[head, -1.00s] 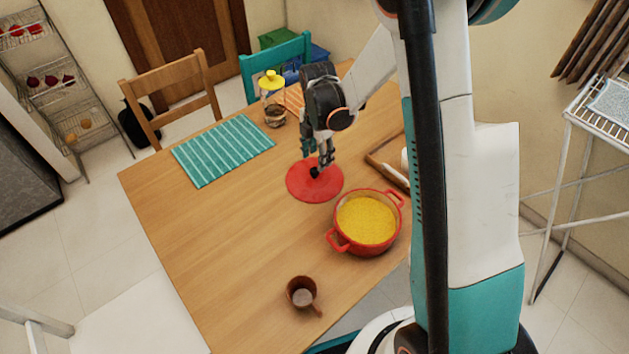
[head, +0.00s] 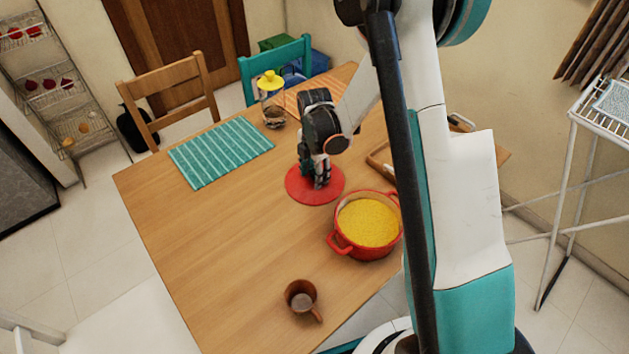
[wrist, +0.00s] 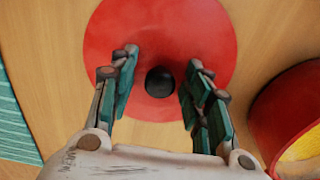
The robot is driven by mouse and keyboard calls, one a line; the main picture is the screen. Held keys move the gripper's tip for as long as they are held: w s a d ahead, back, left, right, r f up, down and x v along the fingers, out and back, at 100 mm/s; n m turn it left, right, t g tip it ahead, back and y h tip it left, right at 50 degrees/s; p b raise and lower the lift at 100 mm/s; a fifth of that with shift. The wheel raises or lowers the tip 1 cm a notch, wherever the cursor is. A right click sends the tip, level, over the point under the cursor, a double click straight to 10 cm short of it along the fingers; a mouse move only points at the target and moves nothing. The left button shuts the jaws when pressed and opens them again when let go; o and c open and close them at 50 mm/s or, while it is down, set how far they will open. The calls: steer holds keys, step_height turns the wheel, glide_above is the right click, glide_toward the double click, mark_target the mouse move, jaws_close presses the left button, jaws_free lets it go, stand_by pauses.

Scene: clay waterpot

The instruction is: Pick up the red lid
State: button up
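The red lid (head: 301,193) is a flat red disc lying on the wooden table, behind and left of the red pot. In the wrist view the lid (wrist: 205,50) shows a round black knob (wrist: 159,82) at its middle. My gripper (head: 316,184) is low over the lid, pointing down. In the wrist view my gripper (wrist: 160,80) is open, with one teal-padded finger on each side of the knob and a gap on both sides. The knob is hidden behind the fingers in the head view.
The red pot (head: 340,246) with yellow contents stands close to the lid at front right. A brown cup (head: 301,299) is near the front edge. A striped teal mat (head: 221,151), a yellow-topped jar (head: 271,96) and a wooden tray (head: 378,164) lie around. The left front tabletop is clear.

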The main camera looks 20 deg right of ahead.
jaws_close()
